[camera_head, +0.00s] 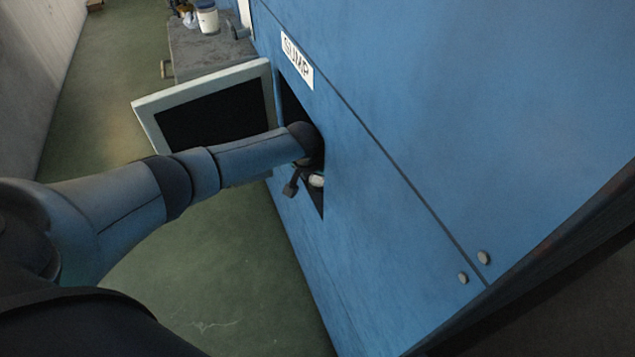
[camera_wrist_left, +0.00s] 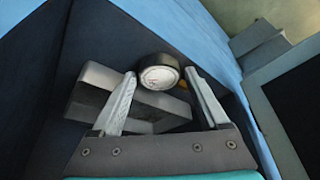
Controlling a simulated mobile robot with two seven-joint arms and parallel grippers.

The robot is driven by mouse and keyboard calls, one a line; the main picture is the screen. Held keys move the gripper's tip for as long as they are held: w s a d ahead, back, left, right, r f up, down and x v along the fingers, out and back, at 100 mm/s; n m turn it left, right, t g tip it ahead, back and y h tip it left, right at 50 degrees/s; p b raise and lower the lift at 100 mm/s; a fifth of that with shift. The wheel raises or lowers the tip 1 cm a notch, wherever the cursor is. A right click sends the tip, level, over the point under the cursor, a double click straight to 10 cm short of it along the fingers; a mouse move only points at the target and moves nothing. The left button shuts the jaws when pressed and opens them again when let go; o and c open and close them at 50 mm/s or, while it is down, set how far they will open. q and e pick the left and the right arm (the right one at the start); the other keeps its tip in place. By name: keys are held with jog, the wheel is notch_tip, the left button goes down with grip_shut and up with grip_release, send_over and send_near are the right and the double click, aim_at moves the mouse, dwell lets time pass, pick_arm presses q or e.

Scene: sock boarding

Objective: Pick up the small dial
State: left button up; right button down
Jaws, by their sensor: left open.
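The small dial (camera_wrist_left: 159,72) shows in the left wrist view as a round black-rimmed piece with a pale face and reddish marks. It sits between the tips of my left gripper (camera_wrist_left: 157,88), whose two pale fingers are apart, with a gap visible on the finger sides. In the head view my left arm reaches into a dark opening in the blue panel, and the left gripper (camera_head: 292,186) shows only in part there. The pale dial face (camera_head: 316,181) shows beside it inside the opening. My right gripper is not in view.
A grey block (camera_wrist_left: 95,92) lies behind and beside the fingers inside the dark recess. A grey bench (camera_head: 205,50) with a white tub (camera_head: 207,17) stands further back. Green floor is clear.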

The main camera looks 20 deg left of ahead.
pick_arm(q)
jog(key=shift+w, duration=0.1)
jog(key=shift+c, duration=0.3)
jog(key=shift+f, duration=0.1)
jog(key=c, duration=1)
jog(key=shift+c, duration=0.8)
